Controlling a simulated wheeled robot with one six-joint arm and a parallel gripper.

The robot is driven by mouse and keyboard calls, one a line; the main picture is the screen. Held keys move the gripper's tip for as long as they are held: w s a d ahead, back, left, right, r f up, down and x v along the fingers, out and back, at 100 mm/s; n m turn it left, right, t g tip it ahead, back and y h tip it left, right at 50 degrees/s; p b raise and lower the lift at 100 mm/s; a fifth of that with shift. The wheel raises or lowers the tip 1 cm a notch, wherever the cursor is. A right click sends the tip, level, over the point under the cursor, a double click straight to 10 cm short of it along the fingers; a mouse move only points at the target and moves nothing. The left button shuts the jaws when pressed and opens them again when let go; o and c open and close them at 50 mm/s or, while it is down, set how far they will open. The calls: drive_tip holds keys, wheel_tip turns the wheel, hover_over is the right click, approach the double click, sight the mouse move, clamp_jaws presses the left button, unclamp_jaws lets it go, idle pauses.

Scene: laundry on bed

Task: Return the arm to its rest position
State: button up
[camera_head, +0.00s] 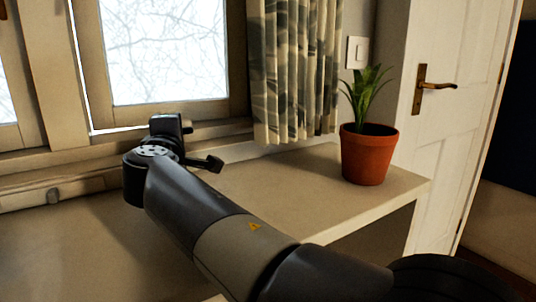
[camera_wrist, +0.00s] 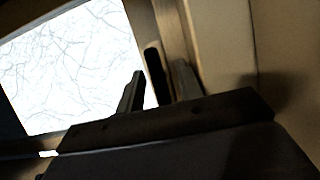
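My arm reaches from the lower right toward the window side in the head view, its dark end (camera_head: 165,150) raised in front of the sill and above the desk-like surface. The head view does not show the finger gap clearly. In the wrist view the two fingers of my gripper (camera_wrist: 160,69) stand apart with a gap between them, and I see nothing held. A dark elongated shape (camera_wrist: 155,73) shows in the gap against the window frame; I cannot tell what it is.
A potted plant (camera_head: 368,154) in a terracotta pot stands on the pale surface (camera_head: 290,180), right of my arm. Behind are the window (camera_head: 165,50), a patterned curtain (camera_head: 295,70) and a light switch (camera_head: 356,51). A white door (camera_head: 450,120) with a brass handle is at the right.

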drive_tip(key=s, duration=0.3)
drive_tip(key=s+d, duration=0.1)
drive_tip(key=s, duration=0.2)
drive_tip(key=s+p, duration=0.1)
drive_tip(key=s, duration=0.3)
drive_tip(key=shift+d+r, duration=0.1)
drive_tip(key=shift+d, duration=0.15)
drive_tip(key=w, duration=0.3)
drive_tip(key=w+a, duration=0.1)
drive_tip(key=w, duration=0.3)
drive_tip(key=w+b, duration=0.1)
drive_tip(key=w, duration=0.3)
drive_tip(key=shift+a, duration=0.25)
drive_tip(key=shift+s+r+m+p, duration=0.1)
drive_tip(key=shift+r+m+p, duration=0.15)
drive_tip(key=shift+m+p, duration=0.4)
drive_tip(key=shift+s+m+g+p, duration=0.1)
drive_tip(key=shift+m+g+p, duration=0.3)
drive_tip(key=shift+p, duration=0.2)
drive_tip(key=shift+m+g+p, duration=0.6)
drive_tip(key=shift+m+p, duration=0.6)
drive_tip(key=shift+m, duration=0.05)
drive_tip(key=shift+f+m+g+y+p, duration=0.25)
drive_tip(key=shift+m+g+y+p, duration=0.2)
drive_tip(key=shift+m+p, duration=0.4)
drive_tip(key=shift+f, duration=0.1)
